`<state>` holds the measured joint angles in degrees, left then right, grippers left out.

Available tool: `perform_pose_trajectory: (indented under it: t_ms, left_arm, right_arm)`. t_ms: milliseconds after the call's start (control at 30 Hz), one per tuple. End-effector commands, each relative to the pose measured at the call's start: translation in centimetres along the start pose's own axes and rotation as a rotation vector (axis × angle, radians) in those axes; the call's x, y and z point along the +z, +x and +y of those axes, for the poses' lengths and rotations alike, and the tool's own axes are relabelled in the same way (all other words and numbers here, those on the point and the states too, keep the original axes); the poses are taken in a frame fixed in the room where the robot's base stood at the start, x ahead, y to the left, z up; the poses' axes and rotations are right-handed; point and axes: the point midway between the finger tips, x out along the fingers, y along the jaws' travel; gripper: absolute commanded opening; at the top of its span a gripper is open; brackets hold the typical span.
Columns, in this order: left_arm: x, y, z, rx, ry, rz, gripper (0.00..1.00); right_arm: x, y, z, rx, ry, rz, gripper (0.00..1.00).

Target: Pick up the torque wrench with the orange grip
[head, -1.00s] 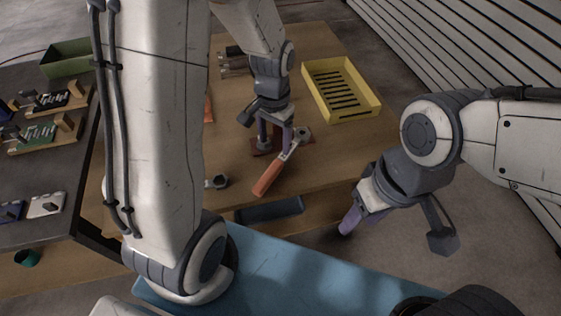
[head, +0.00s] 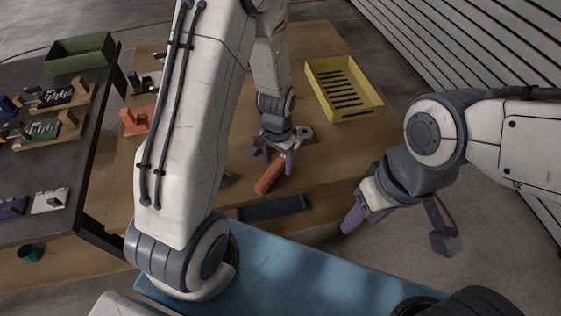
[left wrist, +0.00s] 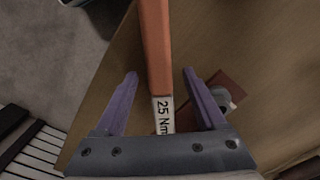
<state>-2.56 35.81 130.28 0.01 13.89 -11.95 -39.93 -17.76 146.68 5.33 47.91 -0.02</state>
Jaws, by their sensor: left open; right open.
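The torque wrench with the orange grip (head: 269,177) lies on the wooden table, its grip toward the front and its metal head toward the back. In the left wrist view its orange grip (left wrist: 155,45) runs up from between the fingers, with a pale band marked "25 Nm" below. My left gripper (head: 276,155) is open over the wrench; its purple fingers (left wrist: 161,92) are on either side of the shaft. I cannot tell whether they touch it. My right gripper (head: 350,222) is open and empty, off to the right beyond the table's front edge.
A yellow slotted tray (head: 372,108) stands at the table's back right. An orange part (head: 133,123) sits on the left, partly near my left arm. A dark tray (head: 272,208) is at the front edge. A green bin (head: 80,54) is on the dark surface at left.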

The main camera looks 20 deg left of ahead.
Motion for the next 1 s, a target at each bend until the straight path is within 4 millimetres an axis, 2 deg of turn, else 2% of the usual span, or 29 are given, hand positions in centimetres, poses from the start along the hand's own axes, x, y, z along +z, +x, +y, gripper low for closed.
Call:
perform_pose_trajectory:
  t_ms: [67, 100, 267, 300, 1000]
  left_arm:
    - [-0.01, -0.03, 0.0, 0.0, 0.0, 0.0, 0.72]
    - [-0.01, -0.04, -0.01, 0.0, 0.0, 0.0, 0.65]
    - [0.0, -0.05, -0.01, 0.0, 0.0, 0.0, 0.04]
    - [0.0, -0.05, -0.01, 0.0, 0.0, 0.0, 0.0]
    - [0.02, -0.09, -0.01, 0.0, 0.0, 0.0, 0.0]
  right_arm:
    - [0.0, 0.0, 0.0, 0.0, 0.0, 0.0, 0.5]
    - [0.0, 0.01, 0.0, 0.0, 0.0, 0.0, 0.5]
    - [0.0, 0.01, 0.0, 0.0, 0.0, 0.0, 0.5]
    - [0.0, 0.01, 0.0, 0.0, 0.0, 0.0, 0.5]
    - [0.0, -0.01, 0.0, 0.0, 0.0, 0.0, 0.5]
